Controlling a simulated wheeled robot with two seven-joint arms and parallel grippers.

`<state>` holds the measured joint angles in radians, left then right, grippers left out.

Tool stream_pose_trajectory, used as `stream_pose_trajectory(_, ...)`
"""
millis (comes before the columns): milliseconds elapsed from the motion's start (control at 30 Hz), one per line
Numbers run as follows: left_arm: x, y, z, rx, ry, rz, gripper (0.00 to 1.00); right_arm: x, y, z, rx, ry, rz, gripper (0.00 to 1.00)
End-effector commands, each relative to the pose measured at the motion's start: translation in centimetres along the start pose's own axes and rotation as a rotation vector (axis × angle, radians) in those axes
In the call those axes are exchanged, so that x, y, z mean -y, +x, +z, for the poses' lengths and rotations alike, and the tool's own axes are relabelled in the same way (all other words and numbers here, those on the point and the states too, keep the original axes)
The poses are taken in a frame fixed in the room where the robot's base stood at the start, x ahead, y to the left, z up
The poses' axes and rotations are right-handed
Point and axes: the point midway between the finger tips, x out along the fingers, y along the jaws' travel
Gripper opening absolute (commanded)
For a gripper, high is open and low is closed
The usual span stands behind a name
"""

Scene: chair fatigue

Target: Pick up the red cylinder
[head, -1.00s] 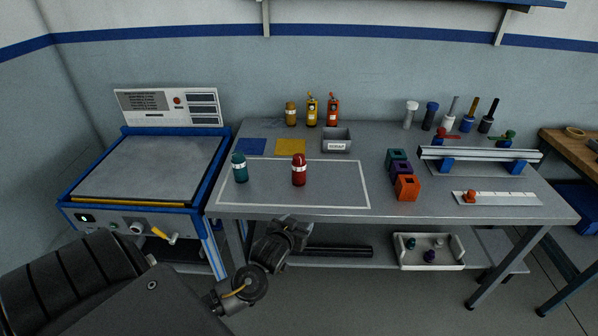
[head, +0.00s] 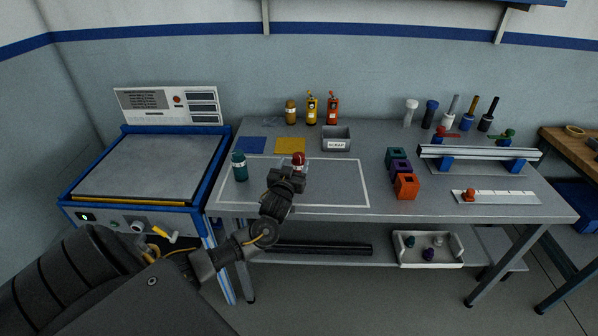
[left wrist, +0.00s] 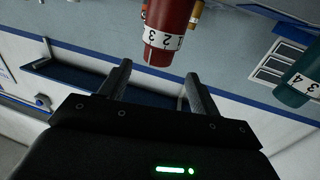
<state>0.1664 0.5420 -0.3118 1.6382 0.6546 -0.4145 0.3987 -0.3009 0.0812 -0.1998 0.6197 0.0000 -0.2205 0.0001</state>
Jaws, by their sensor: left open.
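The red cylinder (head: 299,159) has a white band and stands upright on the table inside the white outline. In the head view my left gripper (head: 291,172) is in front of it and hides its lower part. In the left wrist view the red cylinder (left wrist: 168,32) shows its band with numbers, just beyond the open fingers. The left gripper (left wrist: 158,85) is open and empty, with a finger on each side below the cylinder. My right gripper is not in view.
A teal cylinder (head: 239,167) stands to the left of the red one, also in the left wrist view (left wrist: 298,78). A scrap bin (head: 337,140) is behind to the right. Coloured blocks (head: 406,187) stand further right. The table's middle front is clear.

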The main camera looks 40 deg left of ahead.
Motion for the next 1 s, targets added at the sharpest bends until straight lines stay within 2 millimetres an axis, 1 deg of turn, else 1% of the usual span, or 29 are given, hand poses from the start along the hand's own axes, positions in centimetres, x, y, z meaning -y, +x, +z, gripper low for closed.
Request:
stream_pose_trajectory(33, 0.0, 0.5, -0.1, -0.001, 0.001, -0.001, 0.63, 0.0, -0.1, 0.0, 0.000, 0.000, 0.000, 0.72)
stream_pose_trajectory(100, 0.1, 0.8, 0.0, 0.001, 0.000, -0.001, 0.63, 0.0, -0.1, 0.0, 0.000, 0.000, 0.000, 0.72)
stream_pose_trajectory(233, 0.0, 1.0, 0.0, 0.001, -0.001, 0.000, 0.63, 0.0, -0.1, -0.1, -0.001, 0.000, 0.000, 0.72)
stream_pose_trajectory(300, -0.1, 1.4, -0.2, 0.000, 0.000, 0.000, 0.63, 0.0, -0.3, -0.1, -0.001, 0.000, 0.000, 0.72)
stream_pose_trajectory(367, -0.1, 2.0, -0.3, 0.000, 0.002, 0.000, 0.63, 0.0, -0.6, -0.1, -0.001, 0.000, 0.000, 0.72)
stream_pose_trajectory(500, -0.4, 4.0, -0.4, 0.000, 0.001, -0.001, 0.63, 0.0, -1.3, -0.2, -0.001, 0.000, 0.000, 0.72)
stream_pose_trajectory(667, -0.4, 5.7, -0.1, 0.001, 0.001, -0.001, 0.63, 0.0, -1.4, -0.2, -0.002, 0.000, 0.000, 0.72)
stream_pose_trajectory(767, -0.3, 6.0, 0.0, 0.002, 0.000, 0.000, 0.63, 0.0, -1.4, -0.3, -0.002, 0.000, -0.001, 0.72)
stream_pose_trajectory(967, -0.3, 6.0, 0.0, 0.002, -0.001, 0.000, 0.63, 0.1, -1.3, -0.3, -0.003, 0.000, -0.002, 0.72)
stream_pose_trajectory(1000, -0.3, 6.0, 0.0, 0.002, -0.001, 0.000, 0.57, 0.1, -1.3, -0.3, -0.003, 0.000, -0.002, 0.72)
